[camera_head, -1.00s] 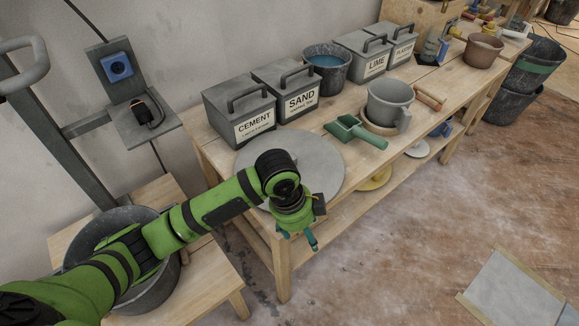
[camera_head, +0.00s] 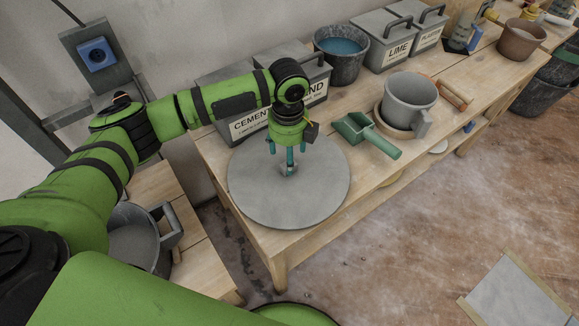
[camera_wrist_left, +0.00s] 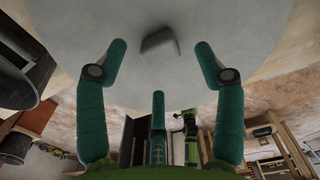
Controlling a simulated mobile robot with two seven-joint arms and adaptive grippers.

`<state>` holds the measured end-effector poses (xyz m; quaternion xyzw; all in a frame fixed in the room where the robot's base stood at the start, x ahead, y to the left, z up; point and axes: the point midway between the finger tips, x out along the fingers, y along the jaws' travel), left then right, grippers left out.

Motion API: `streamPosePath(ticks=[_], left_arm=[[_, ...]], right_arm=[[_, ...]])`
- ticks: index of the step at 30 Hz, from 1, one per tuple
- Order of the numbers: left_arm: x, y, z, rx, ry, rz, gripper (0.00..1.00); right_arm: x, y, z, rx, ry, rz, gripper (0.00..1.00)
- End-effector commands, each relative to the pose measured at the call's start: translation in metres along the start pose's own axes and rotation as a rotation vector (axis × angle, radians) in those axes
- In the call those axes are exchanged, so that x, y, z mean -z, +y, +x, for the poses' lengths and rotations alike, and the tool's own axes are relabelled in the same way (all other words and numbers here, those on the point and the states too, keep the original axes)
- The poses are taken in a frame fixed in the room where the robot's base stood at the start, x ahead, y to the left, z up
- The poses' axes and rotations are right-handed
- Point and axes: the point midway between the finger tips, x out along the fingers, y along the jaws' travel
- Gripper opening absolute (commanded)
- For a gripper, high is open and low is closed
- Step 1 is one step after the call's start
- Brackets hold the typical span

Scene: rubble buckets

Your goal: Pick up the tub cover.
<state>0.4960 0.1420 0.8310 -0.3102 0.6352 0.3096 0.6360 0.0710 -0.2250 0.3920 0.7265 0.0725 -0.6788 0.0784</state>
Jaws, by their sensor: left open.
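The tub cover (camera_head: 248,195) is a flat round grey disc lying on the near end of the wooden bench. A small grey knob stands at its middle; in the left wrist view this knob (camera_wrist_left: 160,46) shows ahead of the fingers on the pale cover (camera_wrist_left: 75,40). My left gripper (camera_head: 290,165) points down over the cover's middle. Its three teal fingers are spread open around the knob's position and hold nothing. Whether a finger touches the knob cannot be told. My right gripper is not in view.
A green scoop (camera_head: 368,135) lies right of the cover, near a grey pitcher (camera_head: 410,93). The cement box (camera_head: 247,126) and sand box (camera_head: 317,87) stand behind, partly hidden by my arm. A dark tub (camera_head: 133,243) stands at lower left. The floor at right is mostly clear.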

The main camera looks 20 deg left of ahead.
Motion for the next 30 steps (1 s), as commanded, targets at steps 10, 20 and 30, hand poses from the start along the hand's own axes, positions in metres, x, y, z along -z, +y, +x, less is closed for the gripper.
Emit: streamPosePath(ticks=[10, 20, 30], left_arm=[[-0.002, 0.002, 0.035, 0.000, -0.002, -0.001, 0.69], [-0.001, 0.002, 0.035, 0.000, -0.001, 0.000, 0.05], [-0.004, 0.003, 0.034, 0.000, -0.006, -0.003, 0.01]], right_arm=[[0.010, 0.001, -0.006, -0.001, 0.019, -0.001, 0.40], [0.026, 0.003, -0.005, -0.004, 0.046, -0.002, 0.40], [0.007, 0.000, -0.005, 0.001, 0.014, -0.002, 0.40]])
